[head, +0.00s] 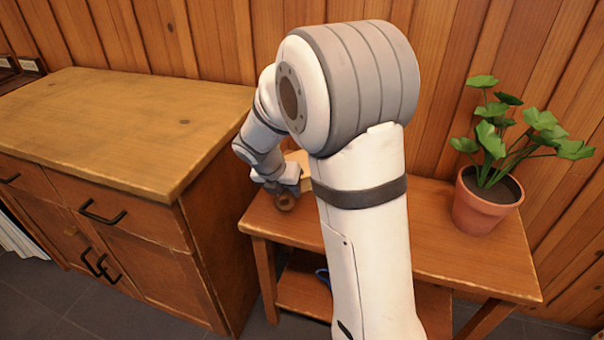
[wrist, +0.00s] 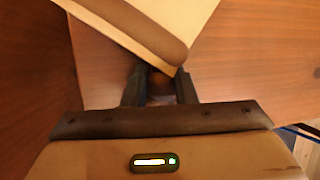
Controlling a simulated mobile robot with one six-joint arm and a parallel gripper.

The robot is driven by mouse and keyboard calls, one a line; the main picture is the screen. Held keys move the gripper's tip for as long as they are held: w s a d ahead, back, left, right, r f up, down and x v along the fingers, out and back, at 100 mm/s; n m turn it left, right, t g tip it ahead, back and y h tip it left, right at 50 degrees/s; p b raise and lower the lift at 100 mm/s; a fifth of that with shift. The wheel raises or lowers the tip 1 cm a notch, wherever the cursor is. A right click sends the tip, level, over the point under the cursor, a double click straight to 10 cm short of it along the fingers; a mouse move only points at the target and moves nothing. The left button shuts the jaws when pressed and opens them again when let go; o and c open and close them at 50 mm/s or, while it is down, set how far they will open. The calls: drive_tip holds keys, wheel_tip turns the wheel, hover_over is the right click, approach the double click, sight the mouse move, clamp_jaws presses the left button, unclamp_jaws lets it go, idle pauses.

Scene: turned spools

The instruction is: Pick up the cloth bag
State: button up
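I cannot pick out a cloth bag with certainty in either view. My gripper (wrist: 160,78) points down at the table, its two fingers apart. A small round brown thing (wrist: 160,83) shows between the fingers, with a narrow gap visible on either side; I cannot tell whether it is the bag or a spool. In the head view my gripper (head: 284,188) is low over the left end of the small table, and the brown thing (head: 286,202) shows just beneath it.
A cream, brown-edged block-like thing (wrist: 150,25) lies close beyond the fingers. The small wooden table (head: 440,245) bears a potted plant (head: 487,205) at its right. A wooden cabinet (head: 120,120) stands left; a plank wall is behind. Something blue (head: 323,274) lies on the lower shelf.

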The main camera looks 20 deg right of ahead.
clamp_jaws()
wheel_tip(320, 180, up, 10)
drive_tip(key=p, duration=0.4)
